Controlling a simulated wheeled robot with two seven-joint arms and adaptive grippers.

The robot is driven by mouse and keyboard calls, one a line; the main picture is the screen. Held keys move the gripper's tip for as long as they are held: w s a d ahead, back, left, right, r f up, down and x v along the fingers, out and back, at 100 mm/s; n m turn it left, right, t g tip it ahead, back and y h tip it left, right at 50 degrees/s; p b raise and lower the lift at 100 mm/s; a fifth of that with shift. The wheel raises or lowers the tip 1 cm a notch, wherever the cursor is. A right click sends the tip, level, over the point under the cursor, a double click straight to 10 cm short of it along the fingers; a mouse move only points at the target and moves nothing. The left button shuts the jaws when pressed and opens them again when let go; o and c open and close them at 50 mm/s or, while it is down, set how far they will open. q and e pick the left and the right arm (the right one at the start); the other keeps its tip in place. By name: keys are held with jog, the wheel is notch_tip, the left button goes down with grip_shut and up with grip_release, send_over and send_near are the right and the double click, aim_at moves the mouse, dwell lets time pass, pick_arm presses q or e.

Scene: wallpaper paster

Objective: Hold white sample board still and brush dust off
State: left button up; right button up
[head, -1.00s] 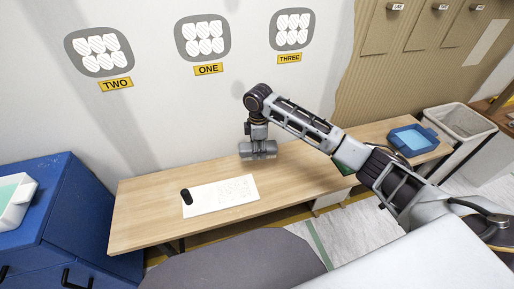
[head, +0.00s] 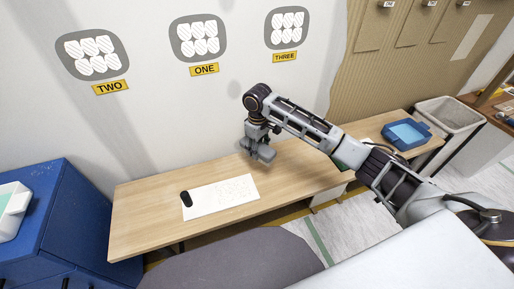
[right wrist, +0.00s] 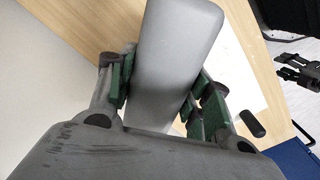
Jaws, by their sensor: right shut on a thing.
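The white sample board (head: 222,197) lies flat on the wooden table, with faint speckles over its right part. A short black cylinder-like thing (head: 186,199) is at its left end and also shows in the right wrist view (right wrist: 252,123). My right gripper (head: 259,150) is above the table, behind and right of the board, clear of it. It is shut on a smooth grey block (right wrist: 172,60), perhaps the brush; no bristles show. My left gripper (right wrist: 288,66) shows small at the right of the right wrist view, its fingers apart and empty. It is outside the head view.
The wooden table (head: 150,225) is bare around the board. A blue cabinet (head: 75,215) stands at left. The wall with labelled pads is close behind.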

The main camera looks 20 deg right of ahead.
pick_arm(q)
jog(key=shift+s, duration=0.2)
pick_arm(e)
jog(key=m, duration=0.6)
jog(key=shift+s, duration=0.1)
dwell(0.3)
